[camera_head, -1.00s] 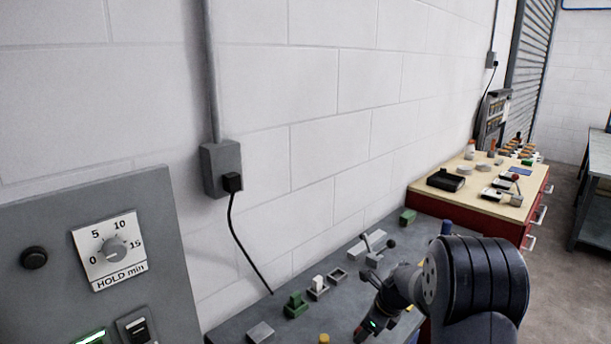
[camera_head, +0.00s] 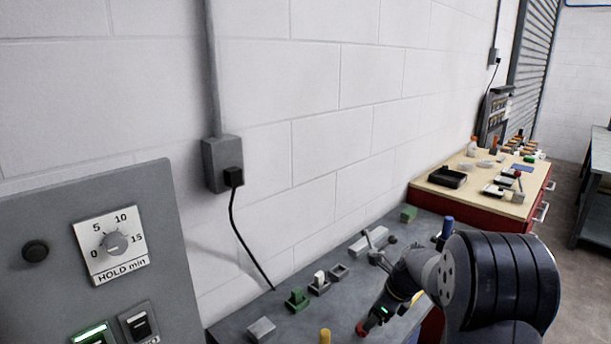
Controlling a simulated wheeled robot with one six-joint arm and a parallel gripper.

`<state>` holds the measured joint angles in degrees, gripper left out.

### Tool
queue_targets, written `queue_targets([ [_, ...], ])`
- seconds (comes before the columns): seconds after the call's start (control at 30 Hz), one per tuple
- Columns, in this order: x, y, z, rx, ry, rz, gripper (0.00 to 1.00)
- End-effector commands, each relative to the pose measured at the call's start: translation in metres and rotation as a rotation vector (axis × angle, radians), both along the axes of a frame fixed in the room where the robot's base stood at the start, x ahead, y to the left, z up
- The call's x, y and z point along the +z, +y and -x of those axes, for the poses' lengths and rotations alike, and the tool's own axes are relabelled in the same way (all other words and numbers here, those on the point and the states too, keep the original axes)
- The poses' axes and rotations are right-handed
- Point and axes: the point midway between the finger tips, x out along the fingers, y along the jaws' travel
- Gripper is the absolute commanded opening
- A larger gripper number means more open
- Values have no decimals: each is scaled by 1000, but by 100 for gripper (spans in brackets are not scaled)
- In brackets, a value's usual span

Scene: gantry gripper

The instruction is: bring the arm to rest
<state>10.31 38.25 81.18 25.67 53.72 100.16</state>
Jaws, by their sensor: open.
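My arm comes in from the lower right, with its large dark ribbed housing and a grey joint in front of the bench. My gripper (camera_head: 372,322) is at the end of the dark wrist with a small green light, low in the view over the front part of the grey bench (camera_head: 290,325). Its jaws are open, but the fingers are small and hard to make out. I see nothing held. A red spot shows at its lower end; I cannot tell whether it is part of the gripper.
On the bench are a green block (camera_head: 297,300), a white-topped piece (camera_head: 319,284), a grey block (camera_head: 261,329) and a yellow cylinder (camera_head: 325,337). A control panel (camera_head: 60,225) stands at left. A red cabinet (camera_head: 478,207) with a cluttered wooden top is behind my arm.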

Motion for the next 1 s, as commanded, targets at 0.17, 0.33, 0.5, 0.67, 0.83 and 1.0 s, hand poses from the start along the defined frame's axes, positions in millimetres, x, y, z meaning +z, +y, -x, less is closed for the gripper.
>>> queue_targets([
  [0.17, 34, -12, 8, -2, -4, 0, 56],
  [0.33, 32, -11, 9, 1, 8, -2, 56],
  [0.5, 0, 0, 1, 3, 7, -1, 56],
  [0.67, -29, 10, -6, 0, 6, -1, 56],
  [0.83, -53, 17, -13, 23, 1, 1, 56],
  [1.0, -53, 16, -14, 185, 0, 0, 56],
])
